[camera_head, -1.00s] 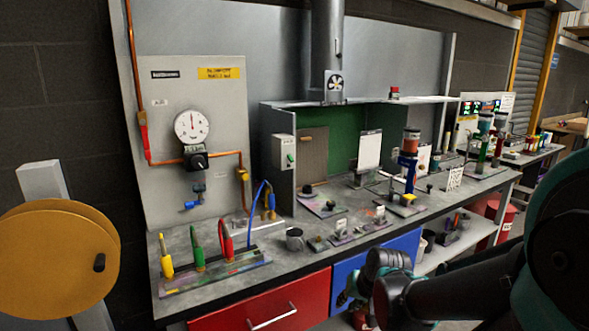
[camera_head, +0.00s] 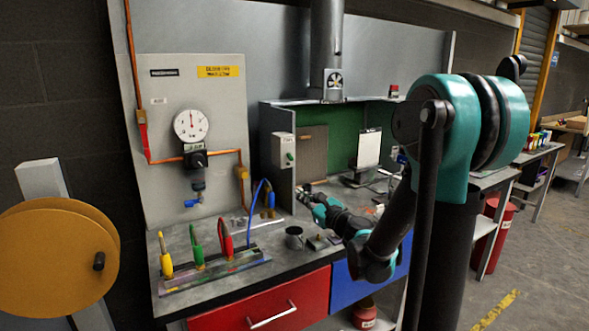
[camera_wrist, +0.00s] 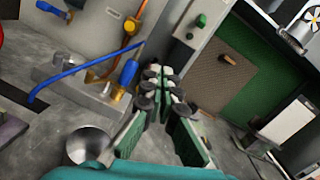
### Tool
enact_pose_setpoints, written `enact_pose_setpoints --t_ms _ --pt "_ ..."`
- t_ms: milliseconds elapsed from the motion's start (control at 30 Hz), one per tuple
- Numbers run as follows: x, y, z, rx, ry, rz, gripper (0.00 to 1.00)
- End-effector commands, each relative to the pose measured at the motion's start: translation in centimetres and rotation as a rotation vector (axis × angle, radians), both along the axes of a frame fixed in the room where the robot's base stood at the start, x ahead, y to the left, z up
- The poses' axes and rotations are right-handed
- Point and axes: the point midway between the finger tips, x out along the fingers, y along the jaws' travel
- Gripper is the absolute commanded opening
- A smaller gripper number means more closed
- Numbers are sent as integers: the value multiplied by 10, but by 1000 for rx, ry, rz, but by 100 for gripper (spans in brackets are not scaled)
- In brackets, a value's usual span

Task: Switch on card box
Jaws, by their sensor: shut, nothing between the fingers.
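A pale box with a green knob (camera_head: 284,151), which I take to be the card box, is mounted on the front edge of the booth's left side wall. In the wrist view it (camera_wrist: 200,28) shows at the top, beyond my fingertips, its green knob facing me and a dark knob below. My gripper (camera_wrist: 163,80) is shut and empty, apart from the box. In the head view my gripper (camera_head: 305,192) is low over the bench, below the box. Whether the box is on or off I cannot tell.
A metal cup (camera_head: 294,237) stands on the bench just left of my arm. Colored-handled tools (camera_head: 197,250) stand in a rack at front left. A blue hose (camera_wrist: 75,71) curves left of my fingers. A white panel (camera_head: 369,149) stands inside the booth.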

Motion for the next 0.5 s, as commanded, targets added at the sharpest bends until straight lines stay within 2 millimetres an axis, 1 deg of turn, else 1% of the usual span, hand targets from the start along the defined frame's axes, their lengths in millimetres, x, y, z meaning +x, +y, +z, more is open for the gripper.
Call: enact_pose_setpoints --t_ms 33,100,200,333,500 --pt "8 -3 3 74 25 -13 0" --pt "16 -7 6 168 56 -30 0" --pt "24 -11 8 259 89 -43 0" --pt "28 -14 9 309 107 -50 0" --pt "28 -14 9 314 109 -50 0"
